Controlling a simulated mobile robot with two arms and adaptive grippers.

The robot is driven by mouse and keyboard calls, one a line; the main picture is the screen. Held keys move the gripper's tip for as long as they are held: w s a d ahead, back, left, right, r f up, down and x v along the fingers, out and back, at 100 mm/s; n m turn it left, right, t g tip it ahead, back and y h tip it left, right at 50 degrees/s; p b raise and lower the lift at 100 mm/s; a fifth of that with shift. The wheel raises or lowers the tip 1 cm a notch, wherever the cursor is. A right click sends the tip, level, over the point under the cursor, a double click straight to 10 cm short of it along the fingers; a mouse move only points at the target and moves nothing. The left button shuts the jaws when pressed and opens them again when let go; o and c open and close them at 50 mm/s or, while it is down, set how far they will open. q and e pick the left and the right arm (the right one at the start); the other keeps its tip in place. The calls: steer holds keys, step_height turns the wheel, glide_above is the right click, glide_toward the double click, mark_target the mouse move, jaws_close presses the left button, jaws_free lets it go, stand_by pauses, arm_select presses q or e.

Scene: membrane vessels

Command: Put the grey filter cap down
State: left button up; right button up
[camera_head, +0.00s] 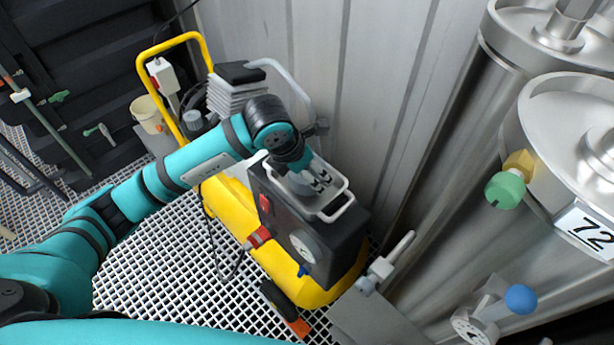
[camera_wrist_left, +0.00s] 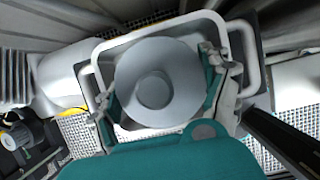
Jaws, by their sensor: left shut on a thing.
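The grey filter cap (camera_wrist_left: 152,88) is a round grey disc with a raised knob, seen from above in the left wrist view. My left gripper (camera_wrist_left: 160,92) is shut on it, with one finger at each side of its rim. In the head view my left gripper (camera_head: 318,181) is over the top of the dark unit on the yellow cart, inside a pale looped handle frame (camera_head: 345,200). The gripper and wrist hide much of the cap there. I cannot tell whether the cap touches the surface below. My right gripper is not in view.
A ribbed metal wall (camera_head: 375,80) stands close behind. Steel vessels (camera_head: 455,140) with valves fill the right. Open grating (camera_head: 150,265) lies at lower left.

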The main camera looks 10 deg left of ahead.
arm_select(q)
step_height(320, 180, down, 3)
steer(key=shift+f+p, duration=0.1)
steer(key=shift+p, duration=0.2)
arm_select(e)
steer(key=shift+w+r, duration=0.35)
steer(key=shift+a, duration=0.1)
arm_select(q)
steer(key=shift+f, duration=0.2)
steer(key=o, duration=0.9)
steer(key=shift+o, duration=0.2)
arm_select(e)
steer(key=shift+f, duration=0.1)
arm_select(q)
steer(key=shift+r, duration=0.15)
steer(key=b+v, duration=0.1)
steer(key=v, duration=1.1)
steer(key=shift+b, duration=0.35)
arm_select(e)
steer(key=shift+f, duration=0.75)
